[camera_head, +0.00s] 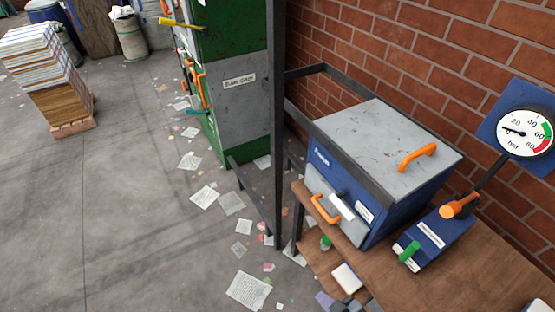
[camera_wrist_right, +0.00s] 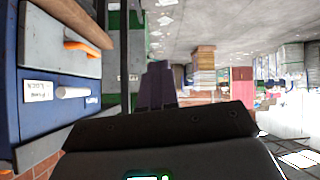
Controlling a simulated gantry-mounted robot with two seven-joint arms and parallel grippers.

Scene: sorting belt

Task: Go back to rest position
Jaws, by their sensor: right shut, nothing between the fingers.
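My right gripper (camera_wrist_right: 157,82) shows in the right wrist view, its dark purple-grey fingers close together with nothing between them. It is in free air, apart from the blue machine at the left of that view. No gripper can be made out clearly in the head view, and my left gripper is not seen.
A blue machine (camera_head: 375,208) with a grey lid and orange handles stands on a wooden bench (camera_head: 470,265). A pressure gauge (camera_head: 522,130) and a small blue lever unit (camera_head: 432,240) are to its right. A dark post (camera_head: 277,120) stands left. Papers litter the open floor.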

